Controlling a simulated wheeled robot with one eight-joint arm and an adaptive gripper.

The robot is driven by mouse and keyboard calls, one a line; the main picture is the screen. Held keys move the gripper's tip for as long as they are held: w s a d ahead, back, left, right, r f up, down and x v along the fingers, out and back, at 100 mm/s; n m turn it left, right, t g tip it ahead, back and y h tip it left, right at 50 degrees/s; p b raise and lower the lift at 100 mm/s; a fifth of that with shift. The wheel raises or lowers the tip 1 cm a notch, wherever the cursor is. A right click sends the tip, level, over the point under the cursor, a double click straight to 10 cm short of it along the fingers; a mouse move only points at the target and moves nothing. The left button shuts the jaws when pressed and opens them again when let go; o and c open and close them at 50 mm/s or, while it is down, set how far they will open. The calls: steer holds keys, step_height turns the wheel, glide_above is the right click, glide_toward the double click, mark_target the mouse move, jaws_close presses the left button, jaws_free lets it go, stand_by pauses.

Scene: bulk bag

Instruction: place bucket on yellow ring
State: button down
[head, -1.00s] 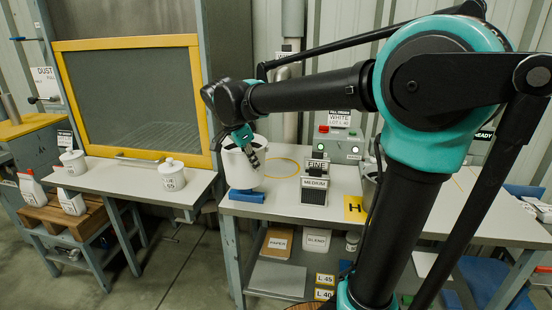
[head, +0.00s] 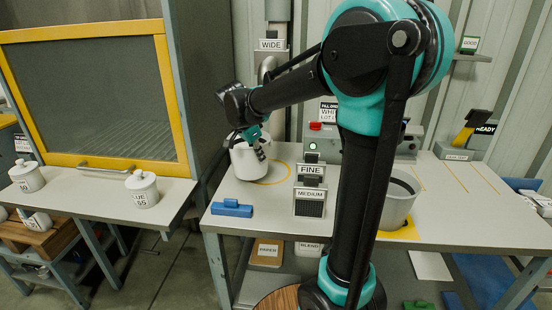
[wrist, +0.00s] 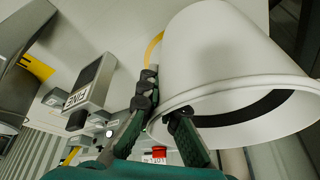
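A white bucket (head: 246,162) is upright at the back left of the right-hand bench, and it fills the right of the wrist view (wrist: 225,60). The yellow ring (head: 289,173) is a thin outline on the bench. The bucket covers its left part, and an arc shows beside the bucket in the wrist view (wrist: 153,46). My gripper (head: 258,146) is at the bucket's right rim. In the wrist view my gripper (wrist: 163,112) has one finger on each side of the rim, shut on it. I cannot tell whether the bucket's base touches the bench.
The FINE and MEDIUM holders (head: 310,190) stand right of the ring. A blue block (head: 232,208) lies in front of the bucket. A grey container (head: 396,210) stands on a yellow patch farther right. A yellow-framed cabinet (head: 97,160) is at left.

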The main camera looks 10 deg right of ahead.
mark_target(268, 141)
steer(key=shift+w+d+f, duration=0.6)
steer(key=shift+w+d, duration=0.2)
steer(key=shift+d, duration=0.35)
steer(key=shift+w+d+f, duration=0.55)
steer(key=shift+w+d, duration=0.2)
steer(key=shift+d, duration=0.4)
steer(key=shift+w+d+f, duration=0.6)
steer(key=shift+w+d, duration=0.2)
steer(key=shift+d, duration=0.35)
steer(key=shift+f, duration=0.1)
steer(key=c, duration=1.7)
jaws_free()
steer(key=v, duration=1.2)
